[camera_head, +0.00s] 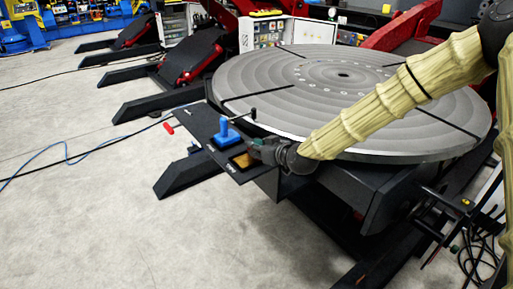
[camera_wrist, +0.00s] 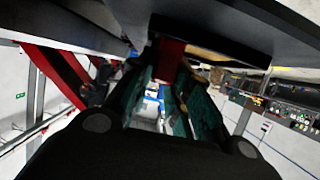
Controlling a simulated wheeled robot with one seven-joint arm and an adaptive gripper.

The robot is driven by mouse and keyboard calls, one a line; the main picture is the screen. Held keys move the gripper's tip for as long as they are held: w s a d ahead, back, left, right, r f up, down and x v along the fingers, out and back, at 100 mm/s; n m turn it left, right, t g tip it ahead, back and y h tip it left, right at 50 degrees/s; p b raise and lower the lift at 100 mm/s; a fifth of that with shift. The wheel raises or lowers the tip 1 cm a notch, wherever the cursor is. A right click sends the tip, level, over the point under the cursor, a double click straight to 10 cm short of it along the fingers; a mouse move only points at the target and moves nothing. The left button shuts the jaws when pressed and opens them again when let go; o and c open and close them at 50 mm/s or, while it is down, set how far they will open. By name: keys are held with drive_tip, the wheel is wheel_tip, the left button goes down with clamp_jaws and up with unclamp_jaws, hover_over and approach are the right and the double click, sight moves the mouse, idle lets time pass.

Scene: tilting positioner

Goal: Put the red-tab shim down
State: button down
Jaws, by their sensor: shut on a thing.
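My gripper (camera_head: 257,150) is at the dark side shelf (camera_head: 225,167) of the positioner, close beside a tan pad (camera_head: 243,160). In the wrist view its teal fingers (camera_wrist: 168,75) are closed on a red piece, the red tab of the shim (camera_wrist: 171,58). The rest of the shim is hidden or too dark to make out. In the head view the shim does not show clearly. I cannot tell whether the shim touches the shelf.
A blue upright object (camera_head: 226,133) stands on the shelf left of the tan pad. A dark-knobbed lever (camera_head: 252,114) rises near the large round table (camera_head: 300,85). A red handle (camera_head: 168,128) sticks out left. Open floor lies in front.

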drive_tip(key=shift+f, duration=0.15)
drive_tip(key=c, duration=1.3)
unclamp_jaws()
drive_tip(key=shift+s+d+r, duration=0.25)
drive_tip(key=shift+s+r, duration=0.05)
drive_tip(key=shift+r, duration=0.05)
drive_tip(key=b+v, duration=0.1)
drive_tip(key=v, duration=1)
drive_tip(key=shift+s+d+f, duration=0.1)
drive_tip(key=shift+s, duration=0.05)
